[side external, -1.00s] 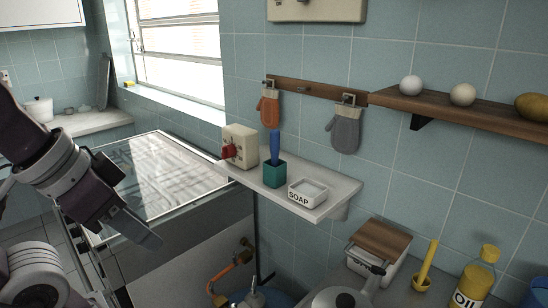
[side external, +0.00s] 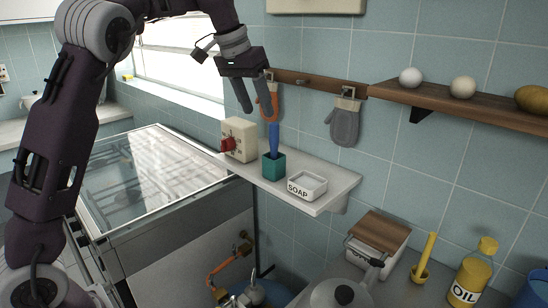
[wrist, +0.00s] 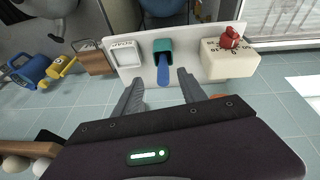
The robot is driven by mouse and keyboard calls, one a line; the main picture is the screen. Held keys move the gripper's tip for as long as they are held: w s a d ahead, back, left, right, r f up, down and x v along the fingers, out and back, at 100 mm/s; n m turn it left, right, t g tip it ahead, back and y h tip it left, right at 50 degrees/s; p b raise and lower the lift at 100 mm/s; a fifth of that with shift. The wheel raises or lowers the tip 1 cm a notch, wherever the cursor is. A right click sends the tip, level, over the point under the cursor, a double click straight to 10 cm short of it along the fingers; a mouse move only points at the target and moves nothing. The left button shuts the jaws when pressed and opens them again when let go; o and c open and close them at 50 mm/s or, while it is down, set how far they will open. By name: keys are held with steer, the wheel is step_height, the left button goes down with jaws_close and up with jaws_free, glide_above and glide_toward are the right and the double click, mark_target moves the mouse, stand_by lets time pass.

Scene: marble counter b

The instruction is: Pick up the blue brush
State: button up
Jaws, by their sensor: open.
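The blue brush (side external: 274,137) stands upright in a teal square cup (side external: 273,167) on the small white wall shelf. In the wrist view the blue brush (wrist: 163,77) shows beyond and between my two fingers, with its lower end in the teal cup (wrist: 162,47). My gripper (side external: 257,106) is open, fingers pointing down, just above the top of the brush in the side view. In the wrist view my gripper (wrist: 158,82) has its fingers apart on both sides of the brush. I cannot tell whether either finger touches it.
On the shelf (side external: 318,206), a cream box with a red knob (side external: 240,139) stands left of the cup and a white soap dish (side external: 307,185) right. An orange mitt (side external: 268,103) and a grey mitt (side external: 345,122) hang on the wall behind. A wooden shelf (side external: 470,108) is at upper right.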

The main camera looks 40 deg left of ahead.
steer(key=m, duration=0.1)
glide_above(276, 135)
steer(key=s+a, duration=0.1)
steer(key=a, duration=0.1)
step_height(276, 135, down, 3)
steer(key=shift+r+g+y, duration=0.15)
steer(key=shift+g+y, duration=0.15)
steer(key=shift+y, duration=0.1)
steer(key=x, duration=0.7)
steer(key=shift+w+d, duration=0.2)
steer(key=shift+d, duration=0.2)
jaws_close()
